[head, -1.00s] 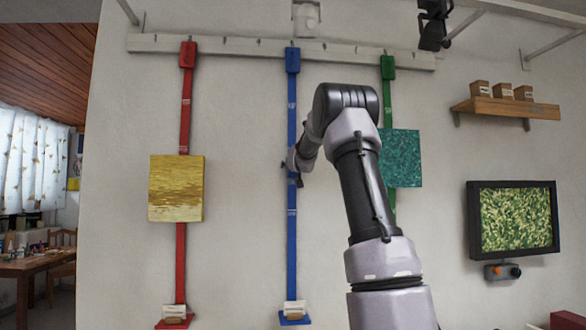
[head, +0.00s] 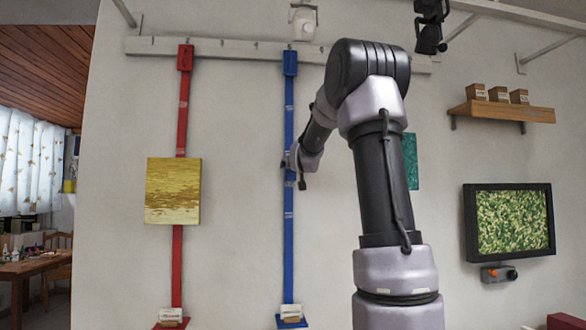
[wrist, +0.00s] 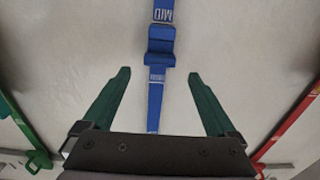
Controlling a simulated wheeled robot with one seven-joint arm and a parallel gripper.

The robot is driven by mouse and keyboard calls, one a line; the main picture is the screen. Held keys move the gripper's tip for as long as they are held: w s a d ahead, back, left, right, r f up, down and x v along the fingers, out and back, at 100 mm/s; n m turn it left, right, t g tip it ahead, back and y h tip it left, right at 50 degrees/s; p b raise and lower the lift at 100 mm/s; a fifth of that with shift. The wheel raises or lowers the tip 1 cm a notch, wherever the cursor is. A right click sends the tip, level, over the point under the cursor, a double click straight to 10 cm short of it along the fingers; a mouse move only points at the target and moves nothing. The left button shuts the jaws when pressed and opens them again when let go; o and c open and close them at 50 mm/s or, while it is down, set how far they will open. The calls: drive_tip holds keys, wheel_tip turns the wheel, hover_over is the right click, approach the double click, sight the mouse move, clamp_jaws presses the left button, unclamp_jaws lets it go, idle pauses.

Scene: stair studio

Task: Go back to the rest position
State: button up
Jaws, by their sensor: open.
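My gripper (wrist: 160,76) is open, with its two green fingers spread wide and nothing between them touching either one. In the wrist view the blue strap (wrist: 160,42) with its buckle and a "MID" label runs down the picture behind the gap between the fingers. In the head view my gripper (head: 292,166) is small and partly turned away, in front of or beside the blue strap (head: 289,240) at mid height. The exact distance to the strap cannot be told. My raised arm covers most of the green strap.
A yellow panel (head: 172,191) hangs over the red strap (head: 177,265) on the left. A teal panel (head: 411,160) is mostly behind my arm. A rail (head: 225,49) runs along the top. A shelf with boxes (head: 502,110) and a framed picture (head: 509,222) are on the right.

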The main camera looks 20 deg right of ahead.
idle(0.4)
drive_tip(key=s+a+f+g+y, duration=0.2)
drive_tip(key=s+a+f, duration=0.4)
drive_tip(key=s, duration=0.7)
drive_tip(key=s+a+f+g+y, duration=0.2)
drive_tip(key=s+a+f+g, duration=0.3)
drive_tip(key=s, duration=0.9)
drive_tip(key=s+a+f+m+g+y, duration=0.1)
drive_tip(key=s+a+f+g+y, duration=0.2)
drive_tip(key=s+a+f, duration=0.5)
drive_tip(key=s+f, duration=0.3)
drive_tip(key=s, duration=0.3)
drive_tip(key=shift+s+a+f, duration=0.15)
drive_tip(key=shift+s+a, duration=0.05)
drive_tip(key=shift+a, duration=0.05)
